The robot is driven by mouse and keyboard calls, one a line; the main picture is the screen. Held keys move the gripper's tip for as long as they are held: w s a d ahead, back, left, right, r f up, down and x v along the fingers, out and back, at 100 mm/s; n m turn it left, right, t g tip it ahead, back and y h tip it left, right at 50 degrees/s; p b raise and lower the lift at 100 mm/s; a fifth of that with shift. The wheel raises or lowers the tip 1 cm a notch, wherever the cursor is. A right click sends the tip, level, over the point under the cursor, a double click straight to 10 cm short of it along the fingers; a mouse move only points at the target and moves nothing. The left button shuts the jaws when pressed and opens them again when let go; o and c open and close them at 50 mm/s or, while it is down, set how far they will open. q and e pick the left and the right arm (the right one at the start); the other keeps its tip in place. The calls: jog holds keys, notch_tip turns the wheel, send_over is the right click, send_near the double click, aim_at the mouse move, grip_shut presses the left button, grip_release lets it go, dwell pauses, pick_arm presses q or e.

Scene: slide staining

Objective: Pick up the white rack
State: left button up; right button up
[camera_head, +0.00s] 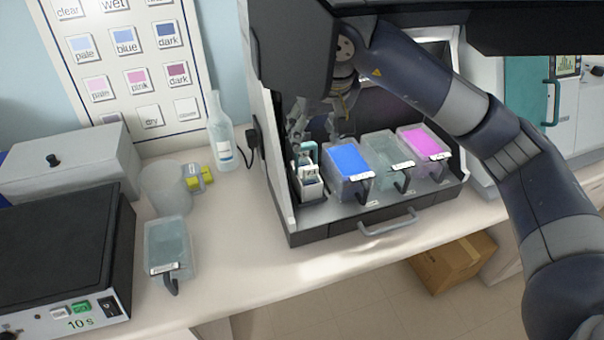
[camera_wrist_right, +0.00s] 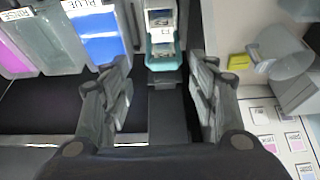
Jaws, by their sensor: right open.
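The white rack (camera_head: 309,187) stands at the left end of the black tray in the staining station and holds slides. A teal part shows at its top. In the right wrist view, the rack's teal end (camera_wrist_right: 162,59) lies at the top middle, just beyond the gap between my fingers. My right gripper (camera_head: 316,128) is open and empty, above and behind the rack in the head view. Its spread fingers also show in the wrist view (camera_wrist_right: 160,68). I cannot tell if a finger touches the rack. My left gripper is not in view.
A blue dye bath (camera_head: 353,160), a clear bath (camera_head: 389,157) and a pink bath (camera_head: 425,143) stand right of the rack. The station's side wall (camera_head: 276,165) is close on its left. A bottle (camera_head: 221,133) and a loose clear bath (camera_head: 168,245) stand on the counter.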

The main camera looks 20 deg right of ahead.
aim_at(308, 146)
jog(key=shift+x, duration=0.85)
jog(key=shift+w+a+f+p, duration=0.2)
jog(key=shift+w+f+p, duration=0.15)
jog(key=shift+p, duration=0.2)
jog(key=p+x, duration=0.1)
jog(key=x, duration=0.2)
jog(key=shift+f+p, duration=0.1)
jog(key=shift+p, duration=0.3)
jog(key=shift+w+f, duration=0.3)
jog(key=shift+f, duration=0.3)
jog(key=c, duration=1.2)
jog(key=shift+o, duration=0.2)
